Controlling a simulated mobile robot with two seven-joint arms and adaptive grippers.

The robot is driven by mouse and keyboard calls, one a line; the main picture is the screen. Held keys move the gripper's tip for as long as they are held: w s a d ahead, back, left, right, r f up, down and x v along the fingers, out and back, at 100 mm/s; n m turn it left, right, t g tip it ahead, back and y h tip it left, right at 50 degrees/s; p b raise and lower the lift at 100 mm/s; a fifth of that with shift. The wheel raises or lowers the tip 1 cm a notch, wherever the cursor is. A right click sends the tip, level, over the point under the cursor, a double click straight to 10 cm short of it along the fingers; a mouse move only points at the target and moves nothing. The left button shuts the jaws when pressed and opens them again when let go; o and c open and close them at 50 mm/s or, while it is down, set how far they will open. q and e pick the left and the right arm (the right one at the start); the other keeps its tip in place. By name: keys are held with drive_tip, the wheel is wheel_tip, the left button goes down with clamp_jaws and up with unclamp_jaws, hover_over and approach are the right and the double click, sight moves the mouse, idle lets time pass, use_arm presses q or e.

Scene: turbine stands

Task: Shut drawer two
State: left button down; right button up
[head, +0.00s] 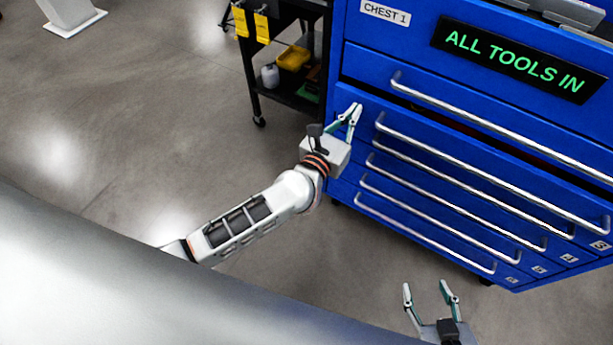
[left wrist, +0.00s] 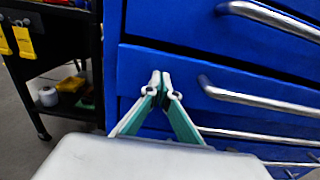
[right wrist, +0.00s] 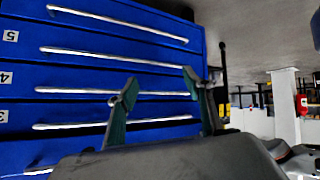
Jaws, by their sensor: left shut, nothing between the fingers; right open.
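Drawer two (head: 363,119) is the second handled drawer down in the blue chest. It stands out a little, with a dark gap and some red above its front. Its long silver handle (head: 490,174) also shows in the left wrist view (left wrist: 255,100). My left gripper (head: 350,114) is shut and empty at the left end of this drawer's front, left of the handle. Its tips (left wrist: 160,82) overlap the front in the left wrist view; I cannot tell whether they touch. My right gripper (head: 428,288) is open and empty, low in front of the chest.
The drawers below, such as drawer five (head: 430,235), look flush. The top drawer (head: 372,72) is above drawer two. A black cart (head: 285,100) with yellow items stands left of the chest.

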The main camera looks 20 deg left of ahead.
use_arm(q)
drive_tip(key=shift+x, duration=1.55)
use_arm(e)
drive_tip(key=shift+w+r, duration=0.35)
use_arm(q)
drive_tip(key=shift+w+a+r, duration=0.1)
drive_tip(key=shift+r, duration=0.1)
use_arm(e)
drive_tip(key=shift+a, duration=0.1)
